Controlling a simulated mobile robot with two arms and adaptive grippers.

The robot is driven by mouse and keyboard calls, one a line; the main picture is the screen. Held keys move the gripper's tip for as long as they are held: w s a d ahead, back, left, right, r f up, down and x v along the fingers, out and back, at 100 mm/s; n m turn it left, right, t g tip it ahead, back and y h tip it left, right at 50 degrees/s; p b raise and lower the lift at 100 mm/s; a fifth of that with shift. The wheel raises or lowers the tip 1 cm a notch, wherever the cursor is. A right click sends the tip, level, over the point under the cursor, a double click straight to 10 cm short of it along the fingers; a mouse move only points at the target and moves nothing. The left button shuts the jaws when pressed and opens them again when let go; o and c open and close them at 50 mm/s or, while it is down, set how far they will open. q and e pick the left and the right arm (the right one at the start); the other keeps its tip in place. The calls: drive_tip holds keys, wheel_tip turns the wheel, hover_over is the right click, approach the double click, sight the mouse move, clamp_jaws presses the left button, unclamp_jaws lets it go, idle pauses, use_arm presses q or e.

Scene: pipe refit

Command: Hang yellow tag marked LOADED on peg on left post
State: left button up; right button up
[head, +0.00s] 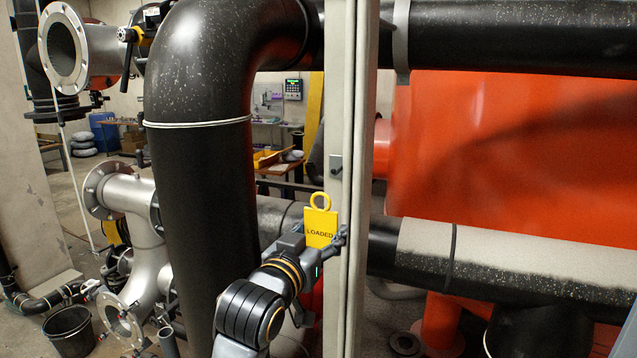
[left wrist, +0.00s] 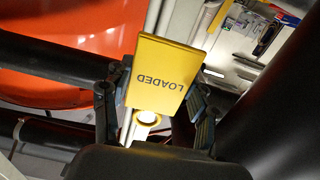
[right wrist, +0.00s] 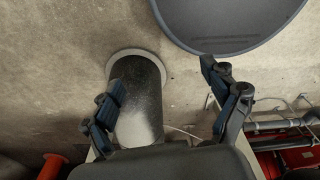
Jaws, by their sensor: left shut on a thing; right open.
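The yellow tag marked LOADED (head: 320,224) is upright in the head view, with its ring (head: 320,200) on top. My left gripper (head: 319,240) is shut on the tag's lower part. In the left wrist view the tag (left wrist: 165,75) stands between the two fingers, its lettering upside down. The pale post (head: 350,90) rises just behind and right of the tag. A small grey peg (head: 336,163) is on the post, above and slightly right of the ring, apart from it. My right gripper (right wrist: 168,90) is open and empty in the right wrist view, outside the head view.
A thick black pipe bend (head: 195,180) stands close left of my left arm. A black pipe (head: 500,40) runs behind the post at the top, with a large orange tank (head: 520,150) below it. In the right wrist view a dark pipe (right wrist: 140,105) meets a concrete surface (right wrist: 60,60).

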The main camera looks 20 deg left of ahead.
sight(317, 213)
use_arm(q)
wheel_tip(317, 213, up, 3)
drive_tip(key=shift+w+a+f, duration=0.1)
drive_tip(key=shift+w, duration=0.05)
drive_tip(key=shift+a+r+p, duration=0.2)
drive_tip(key=shift+r+p, duration=0.1)
drive_tip(key=shift+r, duration=0.25)
drive_tip(key=shift+w+d+f, duration=0.1)
drive_tip(key=shift+w+f, duration=0.05)
drive_tip(key=shift+w, duration=0.95)
drive_tip(key=shift+w+d+f, duration=0.1)
drive_tip(key=shift+w+f, duration=0.05)
drive_tip(key=shift+w, duration=1.75)
drive_tip(key=shift+w+f, duration=0.15)
drive_tip(key=shift+w, duration=1.7)
drive_tip(key=shift+w+f, duration=0.35)
drive_tip(key=shift+w, duration=0.15)
drive_tip(key=shift+w+f, duration=0.2)
drive_tip(key=shift+f, duration=0.1)
use_arm(e)
drive_tip(key=shift+w+d+r, duration=0.1)
drive_tip(key=shift+d+r, duration=0.35)
drive_tip(key=shift+r, duration=0.2)
